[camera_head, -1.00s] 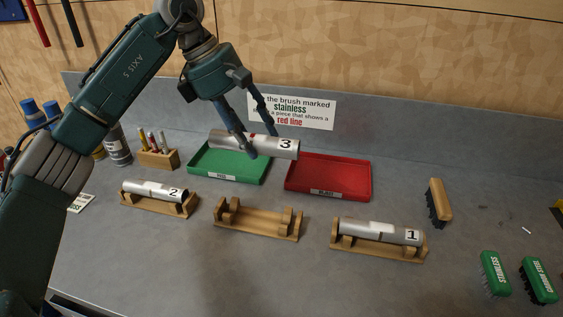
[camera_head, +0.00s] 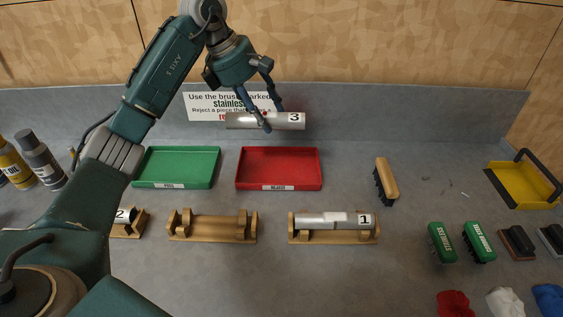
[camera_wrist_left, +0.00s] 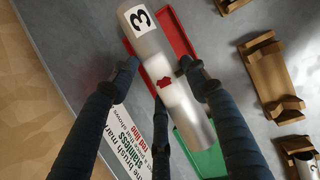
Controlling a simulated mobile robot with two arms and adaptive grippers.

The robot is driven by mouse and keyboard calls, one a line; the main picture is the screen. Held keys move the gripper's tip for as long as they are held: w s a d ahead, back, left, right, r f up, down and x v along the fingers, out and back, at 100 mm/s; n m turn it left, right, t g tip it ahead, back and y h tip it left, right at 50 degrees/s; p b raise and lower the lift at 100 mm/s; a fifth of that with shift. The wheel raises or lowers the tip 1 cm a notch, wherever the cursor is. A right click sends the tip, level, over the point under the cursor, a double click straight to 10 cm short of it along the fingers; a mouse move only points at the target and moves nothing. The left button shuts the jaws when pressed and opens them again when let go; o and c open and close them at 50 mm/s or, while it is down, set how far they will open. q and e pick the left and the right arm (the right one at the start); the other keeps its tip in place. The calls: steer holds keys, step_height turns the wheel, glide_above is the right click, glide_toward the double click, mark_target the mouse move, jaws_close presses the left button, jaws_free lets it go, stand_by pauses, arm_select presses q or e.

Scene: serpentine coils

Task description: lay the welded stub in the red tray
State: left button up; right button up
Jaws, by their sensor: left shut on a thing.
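The welded stub marked 3 (camera_head: 285,122) is a silver tube held level in my left gripper (camera_head: 273,118). In the left wrist view the stub (camera_wrist_left: 150,50) shows a red mark at its middle, with the dark fingers closed around it. In the head view it appears above the back edge of the red tray (camera_head: 279,168), apart from it. The tray is empty and labelled; part of it shows behind the stub in the left wrist view (camera_wrist_left: 182,38). My right gripper is not in view.
An empty green tray (camera_head: 176,166) lies left of the red one. In front stand an empty wooden cradle (camera_head: 212,230), a cradle with stub 1 (camera_head: 325,221) and one with stub 2 (camera_head: 125,215). A wooden brush (camera_head: 386,181) lies to the right. A sign stands behind.

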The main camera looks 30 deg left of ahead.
arm_select(q)
step_height(320, 180, down, 16)
steer(key=p, duration=0.3)
steer(key=shift+f, duration=0.15)
steer(key=shift+f+b, duration=0.5)
steer(key=shift+f, duration=0.1)
steer(key=o, duration=1.5)
